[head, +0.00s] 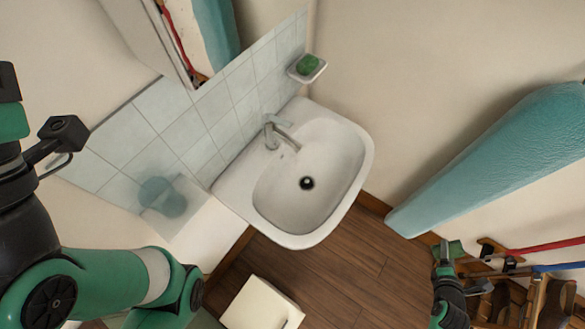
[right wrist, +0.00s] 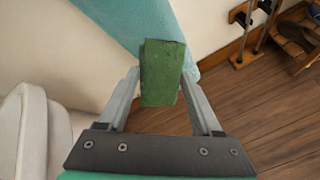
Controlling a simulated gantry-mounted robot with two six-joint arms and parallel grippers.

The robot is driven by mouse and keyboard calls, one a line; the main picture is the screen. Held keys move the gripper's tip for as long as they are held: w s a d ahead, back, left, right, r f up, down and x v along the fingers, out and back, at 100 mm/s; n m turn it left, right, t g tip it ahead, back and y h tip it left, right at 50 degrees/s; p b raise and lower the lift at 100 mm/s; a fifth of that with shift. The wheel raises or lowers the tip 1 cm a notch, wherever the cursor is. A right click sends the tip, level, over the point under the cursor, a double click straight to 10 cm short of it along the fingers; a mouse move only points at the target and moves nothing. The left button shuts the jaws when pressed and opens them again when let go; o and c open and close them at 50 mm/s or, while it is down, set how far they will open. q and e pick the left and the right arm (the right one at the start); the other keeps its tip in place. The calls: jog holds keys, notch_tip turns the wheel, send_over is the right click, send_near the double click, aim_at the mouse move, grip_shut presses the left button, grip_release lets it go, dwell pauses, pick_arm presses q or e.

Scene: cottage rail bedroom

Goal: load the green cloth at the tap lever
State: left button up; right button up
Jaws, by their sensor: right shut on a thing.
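The tap (head: 275,133) with its lever stands at the back edge of the white washbasin (head: 262,215), near the tiled wall. My right gripper (head: 446,256) is at the lower right, well away from the tap. It is shut on the folded green cloth (right wrist: 161,75), which sticks out from between the fingers in the right wrist view. The cloth also shows small in the head view (head: 452,249).
A corner dish (head: 300,77) holds a green bar (head: 308,63) right of the tap. A teal padded board (head: 490,160) leans at the right. Tools and a wooden rack (head: 500,300) stand close to my right gripper.

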jog(key=shift+r, duration=0.1)
jog(key=shift+s+r+p, duration=0.25)
jog(key=shift+p, duration=0.15)
jog(key=s+r+p, duration=0.2)
jog(key=s, duration=0.1)
jog(key=s+r, duration=0.1)
jog(key=shift+s+d+r+p, duration=0.2)
jog(key=shift+s+d+p, duration=0.05)
jog(key=shift+d+p, duration=0.15)
jog(key=shift+s, duration=0.1)
